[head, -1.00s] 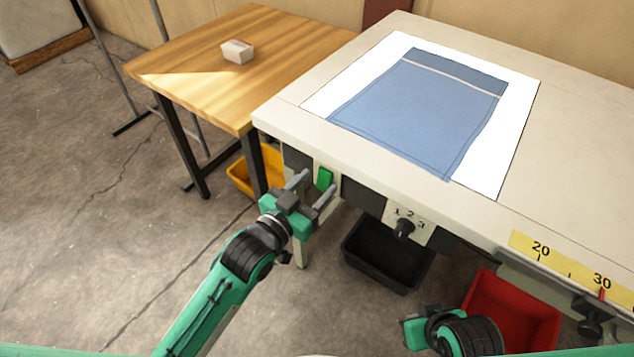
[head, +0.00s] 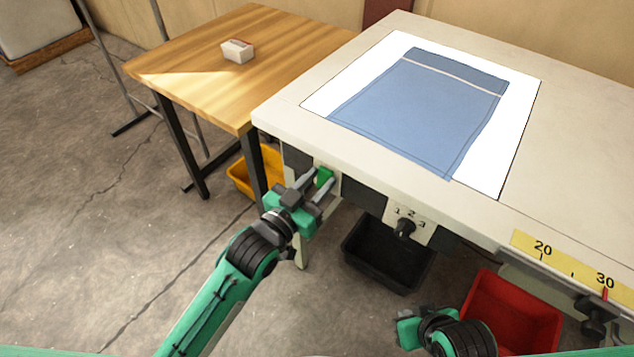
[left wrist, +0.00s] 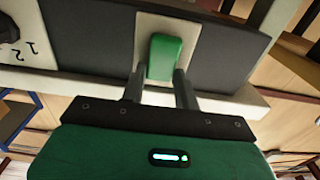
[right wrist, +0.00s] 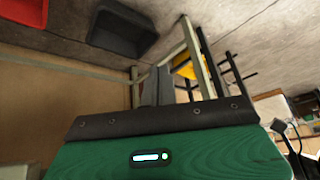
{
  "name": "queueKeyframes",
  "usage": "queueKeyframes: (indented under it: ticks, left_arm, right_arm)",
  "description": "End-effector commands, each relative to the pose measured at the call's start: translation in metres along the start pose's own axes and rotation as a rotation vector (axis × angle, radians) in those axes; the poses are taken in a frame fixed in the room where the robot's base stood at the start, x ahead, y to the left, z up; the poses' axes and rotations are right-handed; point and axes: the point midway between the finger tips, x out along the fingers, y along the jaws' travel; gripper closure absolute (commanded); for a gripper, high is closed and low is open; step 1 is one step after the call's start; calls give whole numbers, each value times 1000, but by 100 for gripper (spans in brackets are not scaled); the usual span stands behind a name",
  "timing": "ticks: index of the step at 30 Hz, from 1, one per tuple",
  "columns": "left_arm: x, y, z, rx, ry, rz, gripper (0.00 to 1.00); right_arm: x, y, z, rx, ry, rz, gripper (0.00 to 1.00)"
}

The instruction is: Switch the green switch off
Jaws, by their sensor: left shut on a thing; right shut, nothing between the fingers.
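The green switch (head: 324,177) is on a pale plate on the front edge of the white table. It also shows in the left wrist view (left wrist: 164,57), between the tips of my left fingers. My left gripper (head: 320,184) has its fingers on either side of the switch and is shut on it. The fingers show in the left wrist view (left wrist: 160,78) with the switch's lower part between them. My right gripper (head: 405,325) is low at the bottom of the head view, away from the switch. In the right wrist view its fingers (right wrist: 150,85) are shut and empty.
A rotary knob (head: 404,228) marked 1, 2, 3 is right of the switch. A blue pillowcase (head: 420,110) lies on the table. A black bin (head: 385,262), a red bin (head: 510,320) and a yellow bin (head: 240,178) stand below. A wooden table (head: 290,40) is at left.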

Motion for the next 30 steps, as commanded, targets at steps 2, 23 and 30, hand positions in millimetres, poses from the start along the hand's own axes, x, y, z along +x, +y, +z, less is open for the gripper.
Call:
queueKeyframes:
  ticks: [2, 23, 30]
  left_arm:
    - [0, 0, 4, -1, 27, 0, 92]
    - [-2, 0, 11, 0, 251, 0, 92]
    - [-3, 0, 12, 0, 322, 0, 92]
  right_arm:
    - [10, -7, -3, -7, 52, -17, 100]
    - [37, -67, -44, -8, 535, -170, 100]
    - [33, -82, -57, 11, 706, -213, 100]
